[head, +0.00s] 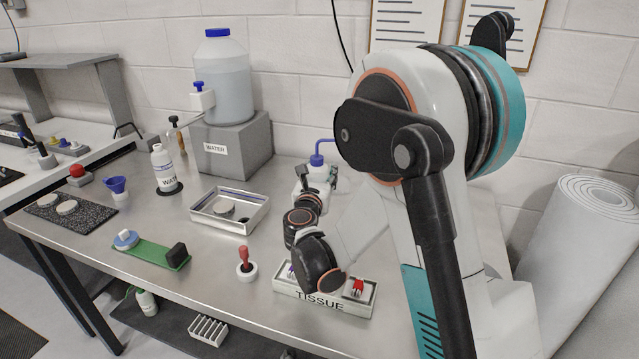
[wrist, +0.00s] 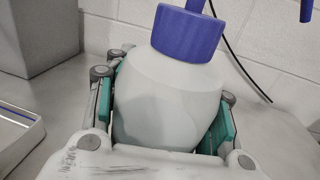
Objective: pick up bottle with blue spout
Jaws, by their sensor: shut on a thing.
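The bottle with the blue spout (head: 319,172) stands towards the back of the metal table in the head view, partly hidden by my gripper and arm. In the wrist view the white bottle body (wrist: 165,100) with its blue cap (wrist: 188,33) fills the middle, slightly tilted in the picture. My gripper (head: 318,187) is shut on the bottle, with a teal-padded finger on each side of its body. The bottle's base is hidden, so I cannot tell whether it touches the table.
A grey block (head: 235,148) carries a large water jug (head: 224,85) at the back. A metal tray (head: 228,210), a red-handled stamp (head: 245,262) and a tissue box (head: 322,300) stand nearby. A rolled mat (head: 585,250) is at the right.

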